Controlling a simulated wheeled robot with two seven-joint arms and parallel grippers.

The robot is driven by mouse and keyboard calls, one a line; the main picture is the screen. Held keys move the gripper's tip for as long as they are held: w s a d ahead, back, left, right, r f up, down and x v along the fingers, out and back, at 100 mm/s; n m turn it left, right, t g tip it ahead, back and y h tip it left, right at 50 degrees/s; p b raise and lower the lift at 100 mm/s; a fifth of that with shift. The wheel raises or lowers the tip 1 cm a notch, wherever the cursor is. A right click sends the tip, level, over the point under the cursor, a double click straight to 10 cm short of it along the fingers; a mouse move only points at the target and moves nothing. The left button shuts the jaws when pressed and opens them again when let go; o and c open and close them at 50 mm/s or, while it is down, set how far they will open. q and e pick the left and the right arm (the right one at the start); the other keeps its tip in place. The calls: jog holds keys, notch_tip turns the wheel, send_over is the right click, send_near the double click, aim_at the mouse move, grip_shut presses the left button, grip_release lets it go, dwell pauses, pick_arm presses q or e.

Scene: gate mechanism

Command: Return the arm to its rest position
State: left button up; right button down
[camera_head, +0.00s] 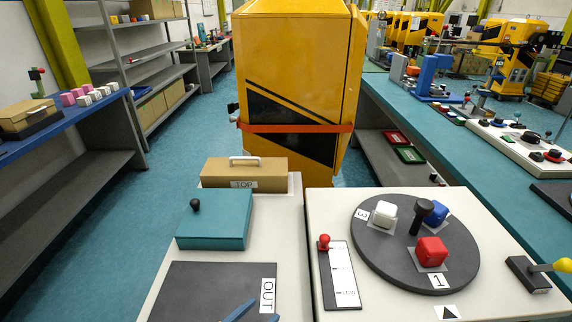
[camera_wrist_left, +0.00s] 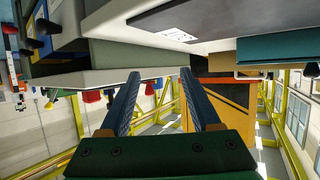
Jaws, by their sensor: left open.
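My left gripper (camera_head: 256,314) shows only as blue fingertips at the bottom edge of the head view, over or beside the dark OUT mat (camera_head: 205,290). In the left wrist view its two blue fingers (camera_wrist_left: 160,78) are spread apart with nothing between them. That view looks upside down, with the pale table underside or edge at the top. The rest of the left arm is out of the head view. My right gripper is not in view.
A teal box (camera_head: 213,220) with a black knob and a brown TOP case (camera_head: 244,175) stand beyond the mat. To the right are a red-knobbed slider plate (camera_head: 341,276), a dark turntable (camera_head: 385,255) with white, blue and red blocks, and a yellow-knobbed lever (camera_head: 562,265).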

pick_arm(q)
jog(key=s+a+f+n+g+y, duration=0.2)
jog(key=s+a+f+g+y, duration=0.15)
jog(key=s+a, duration=0.3)
jog(key=s+a+f+n+g+y, duration=0.25)
jog(key=s+a+g+y, duration=0.2)
jog(key=s, duration=0.35)
jog(key=s+f+h, duration=0.1)
jog(key=s+f, duration=0.2)
jog(key=f, duration=1.5)
jog(key=s+a+f+g, duration=0.2)
jog(key=s+f, duration=0.6)
jog(key=s, duration=0.3)
jog(key=shift+s+f, duration=0.25)
jog(key=shift+f, duration=0.05)
jog(key=shift+a+m, duration=0.1)
jog(key=shift+m, duration=0.15)
